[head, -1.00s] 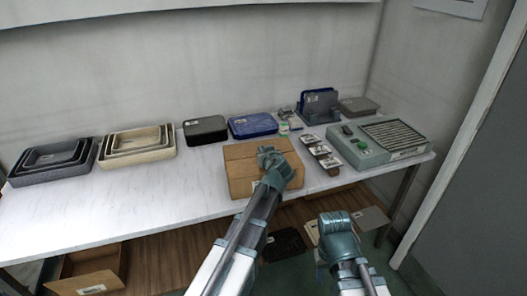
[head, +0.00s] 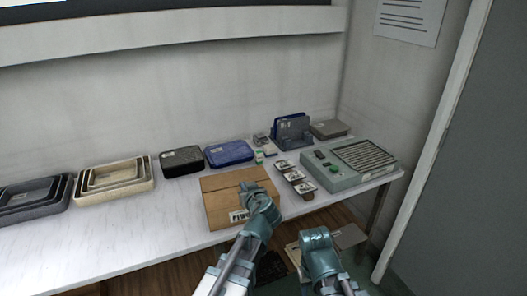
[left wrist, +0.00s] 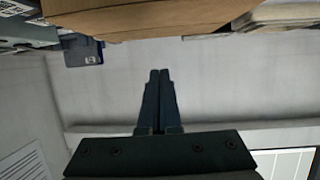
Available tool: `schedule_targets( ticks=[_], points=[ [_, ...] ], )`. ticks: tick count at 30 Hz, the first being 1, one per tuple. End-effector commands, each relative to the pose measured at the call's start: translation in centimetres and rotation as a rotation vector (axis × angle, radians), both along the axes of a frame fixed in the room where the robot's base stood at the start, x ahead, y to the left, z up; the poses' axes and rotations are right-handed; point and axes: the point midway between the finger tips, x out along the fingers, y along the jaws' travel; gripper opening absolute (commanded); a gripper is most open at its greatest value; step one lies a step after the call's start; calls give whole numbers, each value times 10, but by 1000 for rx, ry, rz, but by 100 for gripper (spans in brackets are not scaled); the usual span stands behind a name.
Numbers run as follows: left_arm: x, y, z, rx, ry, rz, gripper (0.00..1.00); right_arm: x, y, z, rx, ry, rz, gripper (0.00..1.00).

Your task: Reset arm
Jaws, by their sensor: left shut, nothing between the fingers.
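My left gripper (head: 250,190) is over the cardboard box (head: 222,203) on the table, its wrist above the box's front part. In the left wrist view the gripper's two fingers (left wrist: 158,75) are together with nothing between them. My right arm's end (head: 318,240) is in front of the table, right of the box. Its fingers cannot be made out.
A wall shelf (head: 180,35) runs above.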

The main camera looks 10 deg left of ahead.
Motion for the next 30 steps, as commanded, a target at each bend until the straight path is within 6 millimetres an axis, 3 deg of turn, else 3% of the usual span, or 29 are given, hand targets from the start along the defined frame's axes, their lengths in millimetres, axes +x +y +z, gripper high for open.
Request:
schedule_targets(
  ticks=[5,8,12,18,23,30],
  points=[
    [-30,-7,-18,10,180,9,0,0,0,12,0,0,0,50],
    [-73,-23,-44,14,433,-28,0,0,0,24,0,0,0,50],
    [-145,-61,-77,6,820,-199,0,0,0,37,0,0,0,50],
    [-225,-108,-91,-18,1181,-506,0,0,0,48,0,0,0,50],
    [-253,-124,-91,-29,1291,-642,0,0,0,51,0,0,0,50],
    [-257,-127,-92,-31,1308,-665,0,0,0,51,0,0,0,50]
  ],
)
